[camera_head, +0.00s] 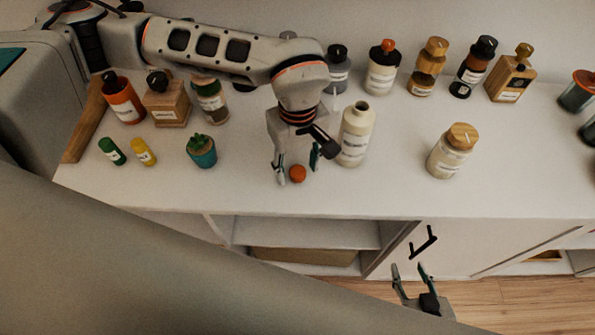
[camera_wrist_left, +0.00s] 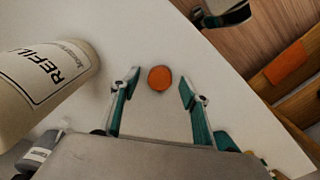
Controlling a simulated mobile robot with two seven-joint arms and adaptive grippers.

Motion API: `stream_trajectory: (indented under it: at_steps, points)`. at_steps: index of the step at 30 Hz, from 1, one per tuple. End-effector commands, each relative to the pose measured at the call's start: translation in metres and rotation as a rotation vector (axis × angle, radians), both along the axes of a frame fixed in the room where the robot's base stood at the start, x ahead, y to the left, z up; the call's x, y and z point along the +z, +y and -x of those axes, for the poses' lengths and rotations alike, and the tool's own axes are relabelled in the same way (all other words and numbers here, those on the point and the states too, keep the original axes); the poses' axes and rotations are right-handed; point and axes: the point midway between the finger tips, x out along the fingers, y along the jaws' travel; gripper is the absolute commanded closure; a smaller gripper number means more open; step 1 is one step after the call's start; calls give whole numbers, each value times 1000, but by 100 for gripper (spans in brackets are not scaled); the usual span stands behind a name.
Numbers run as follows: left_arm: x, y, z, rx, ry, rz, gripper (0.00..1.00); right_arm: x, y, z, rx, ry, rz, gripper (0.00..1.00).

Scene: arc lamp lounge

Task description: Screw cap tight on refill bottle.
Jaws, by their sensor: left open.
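The refill bottle (camera_head: 355,135) is cream, upright and uncapped on the white counter; its label reading REFILL shows in the left wrist view (camera_wrist_left: 45,75). An orange-brown round cap (camera_head: 297,173) lies on the counter near the front edge, left of the bottle. It also shows in the left wrist view (camera_wrist_left: 160,78). My left gripper (camera_head: 298,175) is open and points down, its fingers on either side of the cap and apart from it. My right gripper (camera_head: 412,276) is low, in front of the cabinet, with its fingers apart and nothing between them.
A jar with a wooden lid (camera_head: 450,152) stands right of the refill bottle. Several bottles line the back. A small potted succulent (camera_head: 202,152), a green vial (camera_head: 112,151) and a yellow vial (camera_head: 143,152) stand left. The counter between bottle and jar is clear.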

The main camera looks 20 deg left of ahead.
Motion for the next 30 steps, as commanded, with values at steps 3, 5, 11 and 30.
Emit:
stream_trajectory:
  at_steps: [3, 5, 11, 30]
  points:
    - [-9, 0, 0, 0, 1, 0, 54, 0, 0, 0, -1, 0, -1, 60]
    - [-10, 0, 0, 0, 1, -1, 54, 0, 0, 0, -1, 1, 0, 60]
    - [-10, 0, 0, 0, 1, -1, 54, -1, 0, 0, 0, 1, -1, 60]
    - [-8, 0, 0, 0, 0, 0, 83, -1, 0, 1, 0, 2, -1, 60]
